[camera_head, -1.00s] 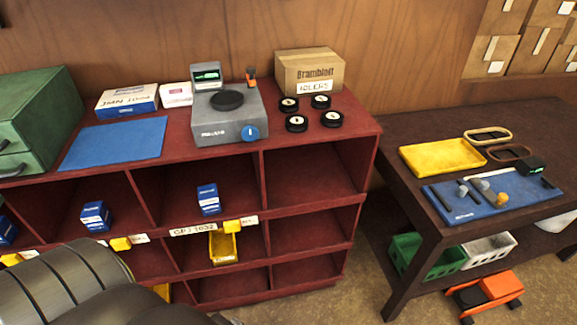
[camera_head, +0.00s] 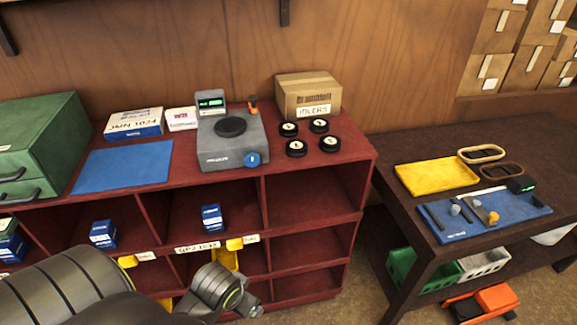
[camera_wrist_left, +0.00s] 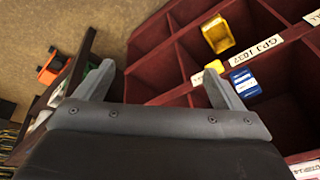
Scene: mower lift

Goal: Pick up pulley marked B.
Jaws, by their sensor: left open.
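Several small black pulleys with pale marked hubs stand on top of the red shelf unit in the head view, in front of the cardboard box. They are the back left pulley (camera_head: 288,129), the back right pulley (camera_head: 319,125), the front left pulley (camera_head: 296,148) and the front right pulley (camera_head: 330,144). Their letters are too small to read. My left arm comes in from the lower left, below and left of the pulleys. My left gripper (camera_wrist_left: 165,85) is open and empty in the left wrist view, facing the shelf compartments. My right gripper is not in view.
A grey device (camera_head: 231,140) with a round black plate stands left of the pulleys. The cardboard box (camera_head: 308,97) is behind them. A blue mat (camera_head: 122,167) lies further left. The dark table (camera_head: 385,178) at right holds a yellow tray (camera_head: 437,178) and tools.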

